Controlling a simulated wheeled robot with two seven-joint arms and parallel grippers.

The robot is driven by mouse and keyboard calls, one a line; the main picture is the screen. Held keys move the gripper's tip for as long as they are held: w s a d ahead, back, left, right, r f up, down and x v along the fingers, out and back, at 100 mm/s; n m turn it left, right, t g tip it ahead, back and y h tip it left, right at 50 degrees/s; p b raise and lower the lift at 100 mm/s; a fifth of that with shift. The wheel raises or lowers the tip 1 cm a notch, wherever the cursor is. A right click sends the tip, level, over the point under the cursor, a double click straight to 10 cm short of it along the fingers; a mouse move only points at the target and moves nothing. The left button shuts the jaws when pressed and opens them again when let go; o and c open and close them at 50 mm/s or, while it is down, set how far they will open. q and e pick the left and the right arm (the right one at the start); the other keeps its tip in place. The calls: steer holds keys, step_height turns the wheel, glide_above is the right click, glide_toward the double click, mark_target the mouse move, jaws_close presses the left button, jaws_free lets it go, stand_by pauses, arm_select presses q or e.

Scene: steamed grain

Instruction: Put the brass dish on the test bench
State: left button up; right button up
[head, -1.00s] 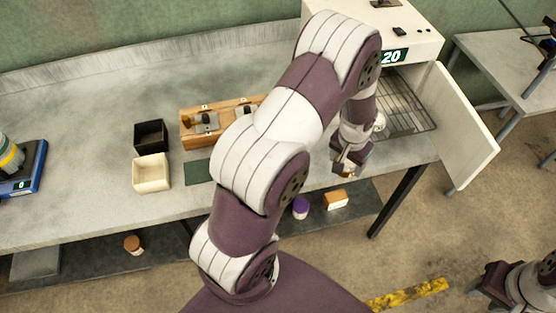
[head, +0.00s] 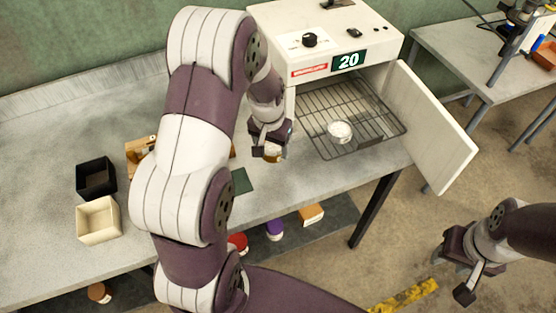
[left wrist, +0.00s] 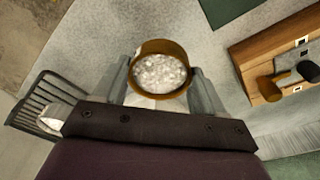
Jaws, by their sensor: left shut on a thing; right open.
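The brass dish (left wrist: 160,50), full of white grains, is between the fingers of my left gripper (left wrist: 160,85). In the head view the dish (head: 273,154) is partly hidden by my left gripper (head: 268,148). It is upright over the grey bench (head: 60,260), just left of the oven opening; I cannot tell whether it touches the bench top. My right gripper (head: 463,272) is open and empty over the floor at the lower right.
A white oven (head: 320,65) stands open, its door (head: 432,125) swung right. A second dish of white contents (head: 340,131) sits on its wire rack (head: 375,125). Black (head: 96,178) and cream (head: 98,220) boxes and a wooden block (left wrist: 265,60) stand on the bench.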

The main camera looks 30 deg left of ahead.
mark_target(273, 171)
arm_select(q)
step_height(273, 171, down, 8)
steer(key=shift+a+f+p, duration=0.1)
steer(key=shift+f+p, duration=0.15)
steer(key=shift+p, duration=0.05)
steer(key=shift+s+f, duration=0.1)
steer(key=o, duration=1.1)
steer(key=shift+c, duration=0.2)
steer(key=r, duration=0.4)
steer(key=s+r, duration=0.1)
steer(key=r, duration=0.3)
steer(key=r+b, duration=0.1)
steer(key=r, duration=0.3)
steer(key=shift+s+d, duration=0.2)
steer(key=shift+s, duration=0.15)
steer(key=s+d+r, duration=0.2)
steer(key=s+d, duration=0.6)
steer(key=s, duration=0.3)
steer(key=shift+s+r+m, duration=0.3)
steer(key=shift+s, duration=0.05)
